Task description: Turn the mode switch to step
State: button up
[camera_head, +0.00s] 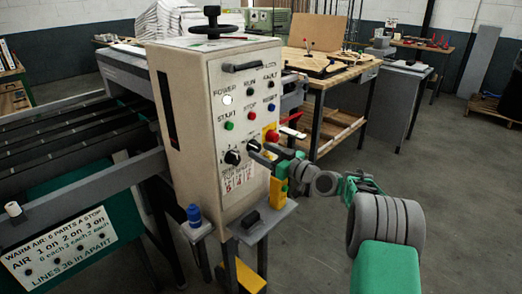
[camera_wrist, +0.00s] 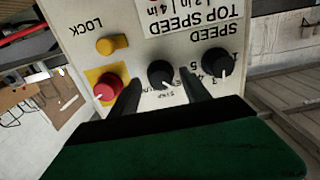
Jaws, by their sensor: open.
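The mode switch is the black middle knob (camera_wrist: 161,73) in the wrist view, between the red button and the speed knob. Its white pointer mark faces down in that view, toward small lettering that I cannot read surely. My gripper (camera_wrist: 160,78) is open, with one finger on each side of this knob. I cannot tell whether the fingers touch it. In the head view my gripper (camera_head: 261,153) is at the lower right of the panel, partly hiding the mode switch (camera_head: 252,145).
The speed knob (camera_wrist: 217,61) is close beside one finger, and the red button (camera_wrist: 106,89) beside the other. A yellow knob (camera_wrist: 106,46) marked LOCK is near the red button. The beige cabinet (camera_head: 190,190) stands by a roller conveyor (camera_head: 60,140). Open floor lies to the right.

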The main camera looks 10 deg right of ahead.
jog(key=shift+w+a, duration=0.3)
jog(key=shift+w, duration=0.15)
grip_shut()
dwell(0.3)
